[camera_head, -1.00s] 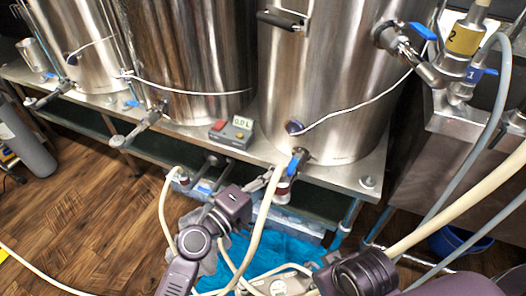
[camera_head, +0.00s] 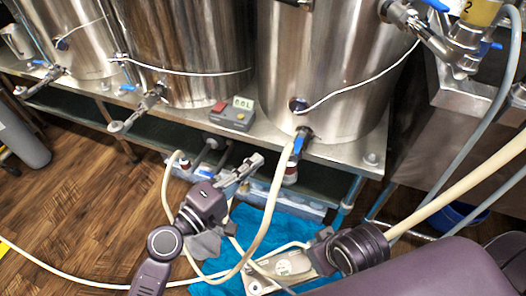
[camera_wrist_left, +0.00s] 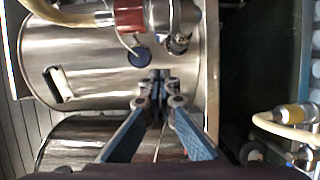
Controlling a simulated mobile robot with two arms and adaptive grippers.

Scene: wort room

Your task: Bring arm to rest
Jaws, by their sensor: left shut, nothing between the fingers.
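My left arm comes in from the bottom left of the head view. My left gripper (camera_head: 243,173) is shut and empty, its fingers pointing up and right in front of the steel bench. In the left wrist view, its blue-sided fingers (camera_wrist_left: 157,90) meet at the tips with nothing between them. Part of my right arm (camera_head: 430,272) fills the bottom right of the head view. I cannot make out right gripper fingers there.
Steel tanks (camera_head: 325,65) stand on the bench, with valves along its front. A display box (camera_head: 233,116) sits between two tanks. A beige hose (camera_head: 262,235) loops close to my left gripper. A blue mat (camera_head: 262,222) lies below. Open wooden floor (camera_head: 75,215) is at left.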

